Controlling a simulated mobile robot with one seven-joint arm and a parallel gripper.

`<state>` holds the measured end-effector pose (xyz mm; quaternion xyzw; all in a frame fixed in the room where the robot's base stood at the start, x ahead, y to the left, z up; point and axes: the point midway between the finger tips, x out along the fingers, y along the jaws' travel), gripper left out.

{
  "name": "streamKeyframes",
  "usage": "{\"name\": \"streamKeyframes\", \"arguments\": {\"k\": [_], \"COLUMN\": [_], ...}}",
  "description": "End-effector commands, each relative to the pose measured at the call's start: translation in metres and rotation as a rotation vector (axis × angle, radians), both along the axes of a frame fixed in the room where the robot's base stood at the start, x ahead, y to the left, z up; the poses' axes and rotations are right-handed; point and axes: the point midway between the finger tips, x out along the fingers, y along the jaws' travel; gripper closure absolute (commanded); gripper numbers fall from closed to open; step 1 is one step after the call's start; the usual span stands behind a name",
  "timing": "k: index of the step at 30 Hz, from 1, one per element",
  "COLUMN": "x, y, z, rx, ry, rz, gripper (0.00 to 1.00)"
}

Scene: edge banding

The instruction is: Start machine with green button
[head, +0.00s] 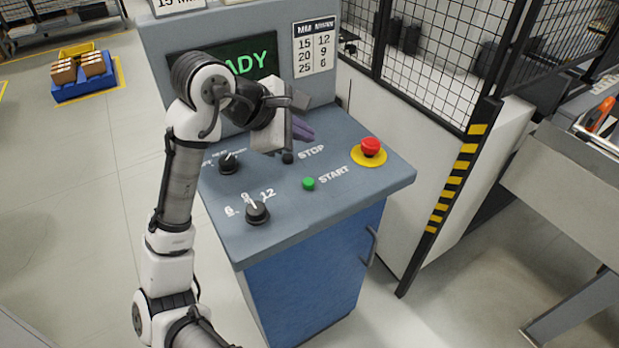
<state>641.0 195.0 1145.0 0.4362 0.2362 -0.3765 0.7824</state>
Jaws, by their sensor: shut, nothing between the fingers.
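The green button (309,183) sits on the sloped grey top of the control console (340,205), beside the word START. My gripper (304,134) is shut and empty, above the back part of the panel. It is up and a little left of the green button in the picture, apart from it, and the button is in full view. A small dark button (287,157) by the word STOP lies just below the gripper. The screen (258,59) behind my arm shows green letters "ADY"; its left part is hidden by the arm.
A red mushroom button (370,147) on a yellow base is right of the green one. Two black rotary knobs (257,212) (228,163) are at left. A black mesh fence (430,60) with a yellow-striped post (457,180) stands at right.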

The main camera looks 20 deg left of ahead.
Motion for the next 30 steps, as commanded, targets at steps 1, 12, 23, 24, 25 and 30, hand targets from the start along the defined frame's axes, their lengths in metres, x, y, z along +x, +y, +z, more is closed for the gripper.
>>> {"name": "streamKeyframes", "arguments": {"k": [1, 12, 23, 24, 25, 30], "x": [0.0, 0.0, 0.0, 0.0, 0.0, 0.0], "y": [0.0, 0.0, -0.001, -0.001, -0.001, -0.001], "z": [-0.001, -0.031, -0.073, -0.078, -0.08, -0.088], "rx": [0.001, 0.001, -0.002, -0.002, -0.001, -0.001], "ry": [0.0, 0.0, -0.002, -0.002, -0.002, -0.002], "rz": [-0.001, -0.001, -0.001, -0.001, -0.001, -0.001], "gripper": [1.0, 1.0, 1.0, 1.0, 1.0, 1.0]}}
